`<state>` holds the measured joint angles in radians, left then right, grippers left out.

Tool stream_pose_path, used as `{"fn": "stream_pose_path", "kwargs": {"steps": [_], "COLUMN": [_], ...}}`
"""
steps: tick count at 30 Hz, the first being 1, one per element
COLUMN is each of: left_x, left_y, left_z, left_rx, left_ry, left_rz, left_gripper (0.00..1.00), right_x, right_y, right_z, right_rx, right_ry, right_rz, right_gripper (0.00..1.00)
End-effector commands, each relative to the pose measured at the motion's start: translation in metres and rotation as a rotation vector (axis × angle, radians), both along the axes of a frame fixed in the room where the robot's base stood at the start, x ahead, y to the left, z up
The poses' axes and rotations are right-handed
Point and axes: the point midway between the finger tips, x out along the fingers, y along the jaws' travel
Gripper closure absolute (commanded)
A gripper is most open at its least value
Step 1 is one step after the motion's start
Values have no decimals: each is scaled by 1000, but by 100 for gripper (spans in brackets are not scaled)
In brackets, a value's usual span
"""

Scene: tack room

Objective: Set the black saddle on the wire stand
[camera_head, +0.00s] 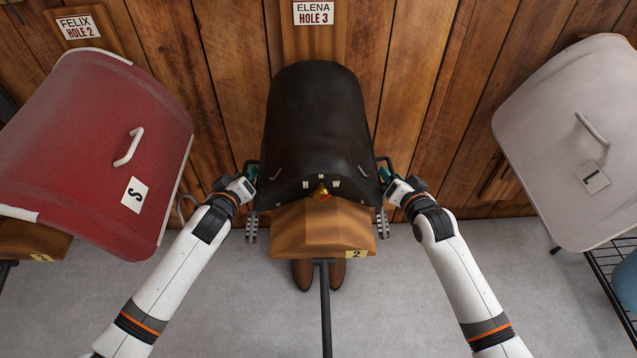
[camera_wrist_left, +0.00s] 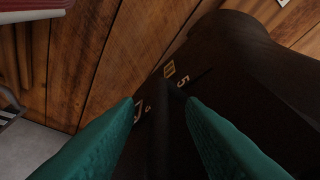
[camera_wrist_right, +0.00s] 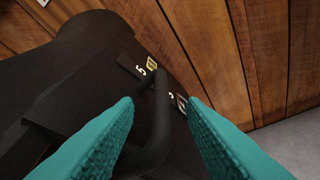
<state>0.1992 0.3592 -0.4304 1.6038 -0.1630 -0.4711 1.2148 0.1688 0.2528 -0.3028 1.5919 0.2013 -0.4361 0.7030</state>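The black saddle (camera_head: 318,125) sits on a wooden rack (camera_head: 322,232) marked 2, in the middle of the head view. A dark bar handle sticks out on each side of it. My left gripper (camera_head: 250,174) is at the left handle; in the left wrist view its teal fingers stand apart with the dark bar (camera_wrist_left: 160,135) between them. My right gripper (camera_head: 386,174) is at the right handle; in the right wrist view its fingers are open around the curved handle (camera_wrist_right: 160,120). A black wire frame (camera_head: 604,262), possibly the wire stand, shows partly at the right edge.
A red saddle (camera_head: 95,140) stands at the left and a pale grey one (camera_head: 570,130) at the right. A wooden wall (camera_head: 430,90) is close behind. Brown boots (camera_head: 302,274) are under the rack. A blue object (camera_head: 627,280) is at the right edge. Grey floor is open in front.

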Motion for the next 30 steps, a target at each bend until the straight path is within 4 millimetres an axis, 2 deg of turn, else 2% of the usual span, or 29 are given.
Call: {"fn": "stream_pose_path", "kwargs": {"steps": [9,15,16,30], "left_x": [1,1,1,1], "left_y": [0,0,0,1], "left_z": [0,0,-1,-1], "left_rx": [0,0,0,3], "left_ry": [-1,0,0,1], "left_rz": [-1,0,0,1], "left_gripper": [66,98,100,100], "right_x": [1,1,1,0], "right_y": [1,0,0,-2], "right_z": [-1,-1,-1,-4], "right_rx": [0,0,0,-5], "right_ry": [0,2,2,7], "right_rz": [0,-1,-1,-2], "right_gripper": [64,97,100,100]}}
